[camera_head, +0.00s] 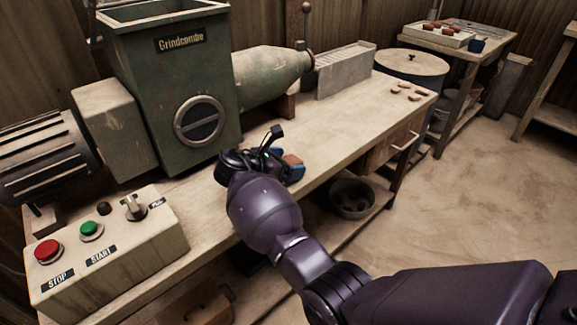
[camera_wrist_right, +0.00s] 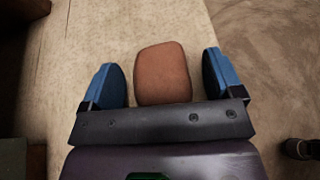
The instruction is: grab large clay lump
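The large clay lump (camera_wrist_right: 163,74) is reddish-brown and block-like with rounded corners. It lies on the pale workbench, and a small part of it (camera_head: 293,160) shows in the head view beside my gripper. My right gripper (camera_wrist_right: 164,78) is open, with one blue finger on each side of the lump. There is a visible gap between the lump and each finger. In the head view my right gripper (camera_head: 284,166) is low over the bench, and its wrist hides much of the lump. My left gripper is not in view.
A green Grindcombe machine (camera_head: 165,90) stands at the left of the workbench (camera_head: 340,122). A control box (camera_head: 110,265) with red and green buttons is at the front left. Several small clay pieces (camera_head: 403,90) lie at the bench's far right end. A bowl (camera_head: 352,198) sits below.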

